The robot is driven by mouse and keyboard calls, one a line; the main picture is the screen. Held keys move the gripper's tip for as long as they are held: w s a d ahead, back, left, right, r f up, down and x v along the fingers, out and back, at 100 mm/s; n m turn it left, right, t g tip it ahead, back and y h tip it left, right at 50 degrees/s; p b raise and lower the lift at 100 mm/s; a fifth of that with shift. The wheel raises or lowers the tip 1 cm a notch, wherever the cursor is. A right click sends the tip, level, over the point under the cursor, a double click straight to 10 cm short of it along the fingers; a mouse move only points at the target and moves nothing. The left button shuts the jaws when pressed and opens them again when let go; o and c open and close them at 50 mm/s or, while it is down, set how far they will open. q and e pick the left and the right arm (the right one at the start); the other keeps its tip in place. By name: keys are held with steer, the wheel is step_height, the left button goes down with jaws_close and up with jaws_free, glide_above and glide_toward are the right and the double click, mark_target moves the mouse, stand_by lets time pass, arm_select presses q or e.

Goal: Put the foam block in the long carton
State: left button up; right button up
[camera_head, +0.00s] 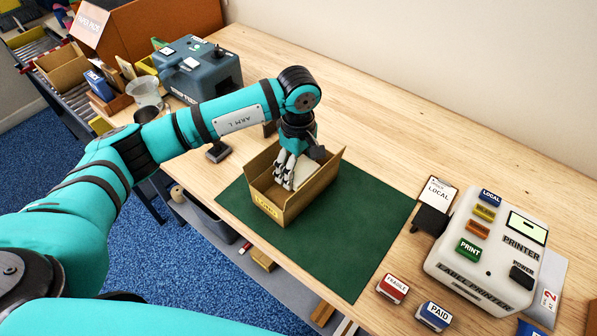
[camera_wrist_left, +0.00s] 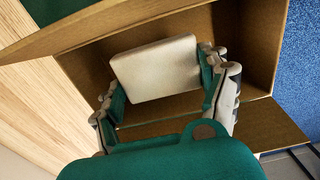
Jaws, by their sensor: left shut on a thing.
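The long carton (camera_head: 297,205) stands open on a green mat (camera_head: 357,235), with a yellow label on its near end. My left gripper (camera_head: 288,178) reaches down into the carton. It is shut on the white foam block (camera_wrist_left: 156,68), with a finger on either side of it. In the left wrist view the carton's brown walls (camera_wrist_left: 262,50) surround the block. I cannot tell whether the block touches the carton's floor. The head view shows only part of the block, behind the fingers. My right gripper is not in view.
A label printer (camera_head: 490,250) stands at the right, with a LOCAL card (camera_head: 437,193) beside it. FRAGILE (camera_head: 393,288) and PAID (camera_head: 434,316) stamps lie near the front edge. A dark tape machine (camera_head: 197,70) stands at the back left. The mat right of the carton is clear.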

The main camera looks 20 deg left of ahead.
mark_target(299, 168)
arm_select(q)
step_height(299, 168, down, 4)
steer(key=shift+r+p, duration=0.15)
steer(key=shift+p, duration=0.35)
steer(key=shift+o, duration=1.4)
steer(key=shift+f+b, duration=0.2)
steer(key=shift+b, duration=0.1)
steer(key=o, duration=0.4)
steer(key=shift+o, duration=0.2)
steer(key=shift+r, duration=0.1)
